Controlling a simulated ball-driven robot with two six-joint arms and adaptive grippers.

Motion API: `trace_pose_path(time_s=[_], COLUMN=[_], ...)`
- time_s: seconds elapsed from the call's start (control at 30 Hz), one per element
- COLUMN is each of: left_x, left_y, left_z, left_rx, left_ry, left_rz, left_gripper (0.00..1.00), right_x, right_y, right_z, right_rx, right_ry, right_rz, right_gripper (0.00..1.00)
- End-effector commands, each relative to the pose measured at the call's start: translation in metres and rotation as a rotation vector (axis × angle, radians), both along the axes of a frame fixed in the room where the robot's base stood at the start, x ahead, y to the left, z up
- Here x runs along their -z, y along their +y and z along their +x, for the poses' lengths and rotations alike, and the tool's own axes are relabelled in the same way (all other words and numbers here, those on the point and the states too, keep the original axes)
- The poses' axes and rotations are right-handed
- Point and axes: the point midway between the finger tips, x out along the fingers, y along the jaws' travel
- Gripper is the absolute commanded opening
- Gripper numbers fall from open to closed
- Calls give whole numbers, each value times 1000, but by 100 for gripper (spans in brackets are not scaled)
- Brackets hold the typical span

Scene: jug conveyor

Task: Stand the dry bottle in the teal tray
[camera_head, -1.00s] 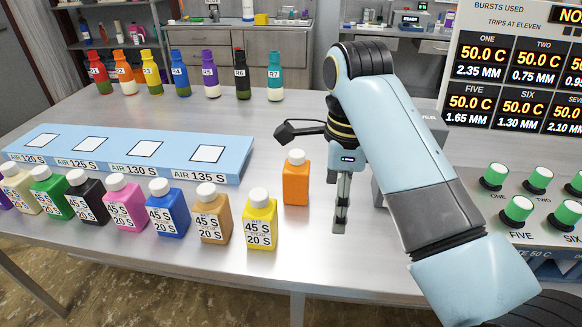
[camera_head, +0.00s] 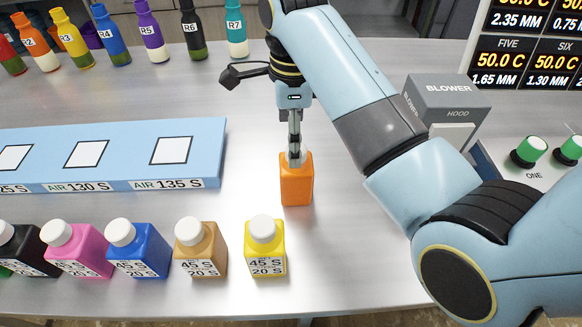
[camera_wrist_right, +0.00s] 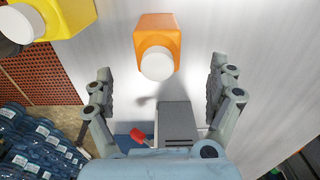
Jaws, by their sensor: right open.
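An orange bottle (camera_head: 297,186) stands upright on the metal table. It shows no label; in the wrist view its white cap (camera_wrist_right: 157,63) is visible. My right gripper (camera_head: 296,158) points down over this bottle in the head view, its fingers covering the cap. In the wrist view the right gripper's fingers (camera_wrist_right: 161,72) are spread wide, and the bottle lies ahead between their lines, not gripped. Whether the fingers touch it, I cannot tell. No teal tray shows in any view. My left gripper is out of view.
A yellow bottle (camera_head: 265,250) stands close at front left, in a row with tan (camera_head: 200,250), blue (camera_head: 140,252) and other labelled bottles. A light blue board (camera_head: 120,150) with white squares lies left. A grey blower (camera_head: 447,105) stands right. Colored R-numbered bottles line the back.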

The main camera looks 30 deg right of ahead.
Motion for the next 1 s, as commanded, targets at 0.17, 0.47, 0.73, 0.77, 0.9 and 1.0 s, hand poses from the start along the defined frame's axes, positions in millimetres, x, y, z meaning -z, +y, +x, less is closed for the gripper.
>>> trace_pose_path(time_s=[0.17, 0.47, 0.73, 0.77, 0.9, 1.0], left_x=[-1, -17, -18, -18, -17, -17], left_y=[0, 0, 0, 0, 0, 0], left_z=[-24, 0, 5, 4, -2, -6], left_rx=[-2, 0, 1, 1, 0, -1], left_ry=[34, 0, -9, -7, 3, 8], left_rz=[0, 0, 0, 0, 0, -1], left_gripper=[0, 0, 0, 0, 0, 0], right_x=[22, 57, 78, 78, 78, 78], right_y=[-1, -5, -4, -4, -4, -4], right_z=[0, -8, -6, -6, -6, -6], right_rx=[1, 0, 0, 0, 0, 0], right_ry=[0, 1, -2, -2, -2, -2], right_rz=[-1, 0, 0, 0, -1, -1], right_gripper=[90, 90, 90, 90, 85, 72])
